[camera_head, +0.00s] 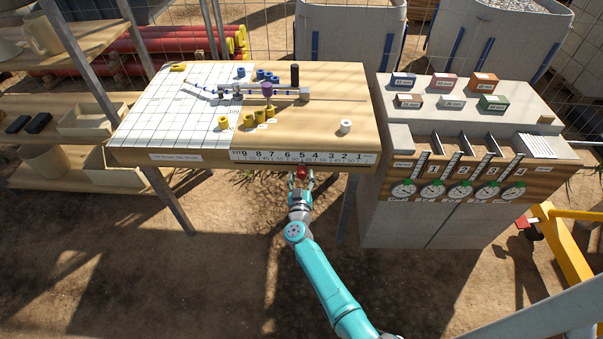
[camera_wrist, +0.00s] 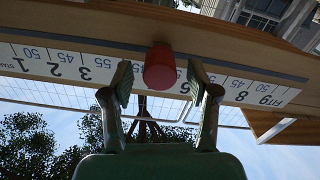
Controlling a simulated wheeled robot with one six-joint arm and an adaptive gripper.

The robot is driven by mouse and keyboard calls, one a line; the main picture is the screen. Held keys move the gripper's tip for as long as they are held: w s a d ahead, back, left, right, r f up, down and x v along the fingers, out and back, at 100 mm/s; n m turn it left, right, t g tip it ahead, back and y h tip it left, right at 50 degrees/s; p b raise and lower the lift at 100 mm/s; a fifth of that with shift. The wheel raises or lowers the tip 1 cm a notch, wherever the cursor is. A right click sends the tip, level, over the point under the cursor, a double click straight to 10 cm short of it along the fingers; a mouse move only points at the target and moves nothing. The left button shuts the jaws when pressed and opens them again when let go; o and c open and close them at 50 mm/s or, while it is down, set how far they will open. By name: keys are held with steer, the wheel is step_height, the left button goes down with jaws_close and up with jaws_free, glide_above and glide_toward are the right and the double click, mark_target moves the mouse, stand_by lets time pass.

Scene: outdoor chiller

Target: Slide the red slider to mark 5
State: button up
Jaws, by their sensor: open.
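The red slider (camera_head: 302,171) sits on the front edge of the wooden table, on the numbered scale (camera_head: 300,156) running from 9 at the left to 1 at the right. In the head view it is below the 5. In the wrist view the red slider (camera_wrist: 160,67) stands out from the scale strip between the 3 and the 6, hiding the marks behind it. My gripper (camera_head: 301,181) is open, one finger on each side of the slider. The wrist view also shows my gripper (camera_wrist: 161,80), with gaps between fingers and slider.
The table (camera_head: 320,130) carries a white grid sheet, yellow cylinders (camera_head: 223,122), a white cylinder (camera_head: 345,126) and a rail with a black knob (camera_head: 295,75). A grey cabinet (camera_head: 440,222) with numbered dials stands close at the right. The ground before the table is clear.

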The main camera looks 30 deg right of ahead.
steer(key=v, duration=0.9)
steer(key=shift+s+a, duration=0.25)
steer(key=shift+s, duration=0.05)
